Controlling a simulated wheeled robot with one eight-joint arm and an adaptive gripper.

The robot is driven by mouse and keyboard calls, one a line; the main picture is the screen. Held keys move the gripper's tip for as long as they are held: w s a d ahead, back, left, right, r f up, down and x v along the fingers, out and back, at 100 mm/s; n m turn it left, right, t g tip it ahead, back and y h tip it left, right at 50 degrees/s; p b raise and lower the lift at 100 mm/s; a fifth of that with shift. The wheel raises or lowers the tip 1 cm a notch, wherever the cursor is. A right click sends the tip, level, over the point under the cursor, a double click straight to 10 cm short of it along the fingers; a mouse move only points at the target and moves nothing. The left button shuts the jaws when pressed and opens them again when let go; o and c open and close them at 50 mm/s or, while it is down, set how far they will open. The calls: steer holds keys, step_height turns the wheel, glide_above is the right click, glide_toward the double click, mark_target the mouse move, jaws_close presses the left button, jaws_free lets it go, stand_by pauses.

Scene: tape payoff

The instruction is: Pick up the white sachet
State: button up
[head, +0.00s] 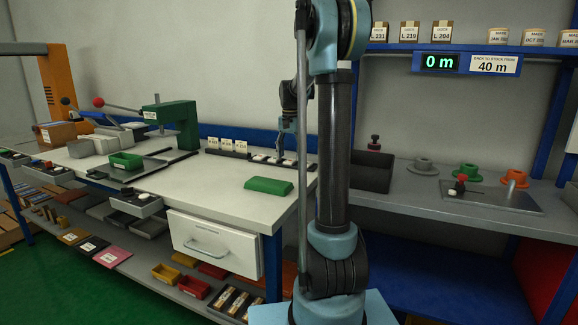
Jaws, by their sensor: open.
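Several small white pieces, which may be sachets, lie in a dark low rack (240,154) near the back of the white worktable. One white piece (260,158) shows in its right part, left of my gripper. I cannot tell which piece is the white sachet. My gripper (281,153) points down over the right part of this rack, behind my upright arm link. Its fingers are open and small in view. I cannot tell whether they touch anything or stand around a piece.
A green block (268,186) lies on the worktable in front of the rack. Three white labelled cards (227,146) stand in the rack's left part. A green press (178,122) stands further left. The table's front middle is clear.

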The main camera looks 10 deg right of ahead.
steer(key=shift+f, duration=1.1)
steer(key=c, duration=1.1)
